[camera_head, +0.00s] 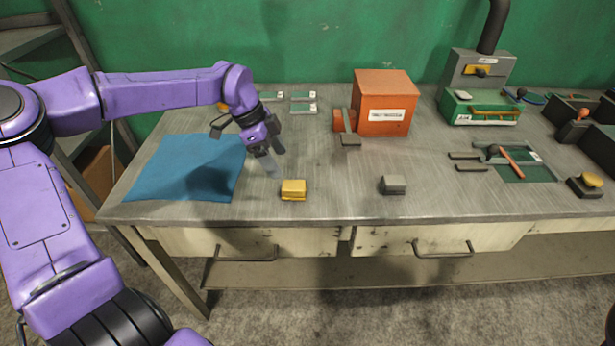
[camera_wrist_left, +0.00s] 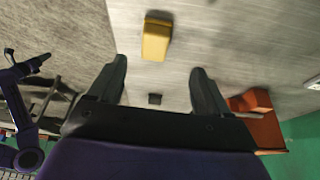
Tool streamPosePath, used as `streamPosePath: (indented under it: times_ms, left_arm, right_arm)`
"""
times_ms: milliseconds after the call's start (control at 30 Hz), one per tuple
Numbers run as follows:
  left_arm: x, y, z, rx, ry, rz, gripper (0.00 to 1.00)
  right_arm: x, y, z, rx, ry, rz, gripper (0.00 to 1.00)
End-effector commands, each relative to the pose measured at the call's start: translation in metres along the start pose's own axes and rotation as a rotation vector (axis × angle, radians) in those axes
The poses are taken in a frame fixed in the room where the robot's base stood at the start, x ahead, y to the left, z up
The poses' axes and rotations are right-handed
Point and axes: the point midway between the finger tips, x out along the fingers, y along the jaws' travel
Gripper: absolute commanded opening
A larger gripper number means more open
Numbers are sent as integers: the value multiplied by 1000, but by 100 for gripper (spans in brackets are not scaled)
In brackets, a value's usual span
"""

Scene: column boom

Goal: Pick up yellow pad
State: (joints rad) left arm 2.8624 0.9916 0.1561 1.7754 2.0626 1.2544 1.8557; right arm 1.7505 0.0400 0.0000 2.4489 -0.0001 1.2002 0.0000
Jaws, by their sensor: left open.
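The yellow pad (camera_head: 293,189) lies on the metal workbench (camera_head: 335,190) near its front edge, right of the blue cloth. My left gripper (camera_head: 273,160) is open and empty, above the bench, a little behind and left of the pad. In the left wrist view the yellow pad (camera_wrist_left: 156,40) shows beyond the two spread fingertips (camera_wrist_left: 159,72), roughly centred between them and apart from them. Purple and dark parts of my body stand at the left of that view; what may be my right gripper there is too small to read.
A blue cloth (camera_head: 188,167) lies at the left. A grey block (camera_head: 393,184) sits right of the pad, and a dark block (camera_head: 350,141) lies before the orange box (camera_head: 383,103). Green trays and tools fill the right. The bench between pad and grey block is clear.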

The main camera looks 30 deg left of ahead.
Motion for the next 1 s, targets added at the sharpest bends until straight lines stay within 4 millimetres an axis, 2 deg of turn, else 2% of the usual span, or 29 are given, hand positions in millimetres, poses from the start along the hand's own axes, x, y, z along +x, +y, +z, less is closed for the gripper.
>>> streamPosePath:
  times_ms: [600,700,900,967,1000]
  left_arm:
    - [96,2,-11,-4,7,8,79]
    - [104,2,-10,-3,8,4,79]
    - [105,2,-10,-4,9,3,79]
    - [105,2,-10,-4,9,3,59]
    - [105,2,-10,-4,9,3,46]
  right_arm:
    - [-18,2,-7,0,-1,1,57]
    - [-18,2,-7,0,-1,1,57]
    - [-18,2,-7,-1,-2,1,57]
    - [-18,2,-7,-1,-2,1,57]
    - [-18,2,-7,-1,-2,1,57]
